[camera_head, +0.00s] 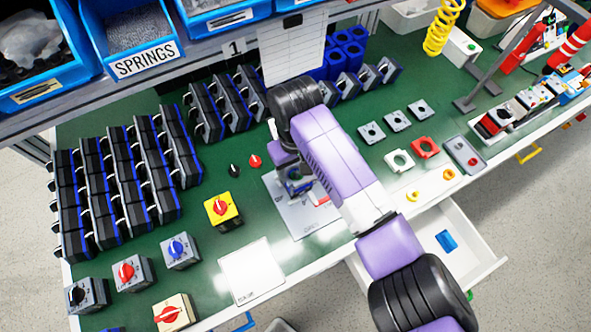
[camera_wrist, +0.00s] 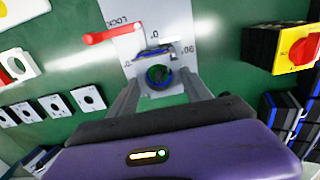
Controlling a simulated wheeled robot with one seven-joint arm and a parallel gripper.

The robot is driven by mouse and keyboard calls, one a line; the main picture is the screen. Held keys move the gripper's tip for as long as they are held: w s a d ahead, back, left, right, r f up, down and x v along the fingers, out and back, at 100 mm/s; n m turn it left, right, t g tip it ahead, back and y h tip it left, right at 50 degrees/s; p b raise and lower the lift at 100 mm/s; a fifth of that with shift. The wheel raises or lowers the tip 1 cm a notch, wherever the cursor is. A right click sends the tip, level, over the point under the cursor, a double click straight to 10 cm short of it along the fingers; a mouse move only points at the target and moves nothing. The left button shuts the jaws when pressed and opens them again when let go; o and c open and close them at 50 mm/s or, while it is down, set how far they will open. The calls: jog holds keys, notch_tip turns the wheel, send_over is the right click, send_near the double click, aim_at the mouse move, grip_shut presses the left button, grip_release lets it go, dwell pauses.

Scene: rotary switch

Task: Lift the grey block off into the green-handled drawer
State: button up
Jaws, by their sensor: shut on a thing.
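The grey block (camera_wrist: 152,55) shows in the wrist view between my gripper's two fingers. It has a dark round opening with a blue rim. It sits over a pale plate (camera_wrist: 150,14) marked LOCK, 0 and 90. My gripper (camera_wrist: 159,80) is shut on the block. In the head view my gripper (camera_head: 297,184) is low over the plate (camera_head: 305,220), and my arm hides part of the block. I cannot tell whether the block still touches the plate. The drawer (camera_head: 425,226) stands open at the bench front, with a green handle (camera_head: 469,295) and a blue piece (camera_head: 446,240) inside.
A red lever (camera_wrist: 112,33) lies across the plate beside the block. A yellow box with a red knob (camera_head: 222,209) stands to the left. Several grey and blue switch blocks (camera_head: 125,180) fill the bench's left. Grey square plates (camera_head: 397,120) lie to the right.

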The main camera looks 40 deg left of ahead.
notch_tip(320, 180, up, 18)
jog(key=shift+p, duration=0.45)
notch_tip(320, 180, up, 9)
jog(key=p, duration=0.5)
jog(key=shift+f, duration=0.2)
dwell(1.2)
dwell(0.5)
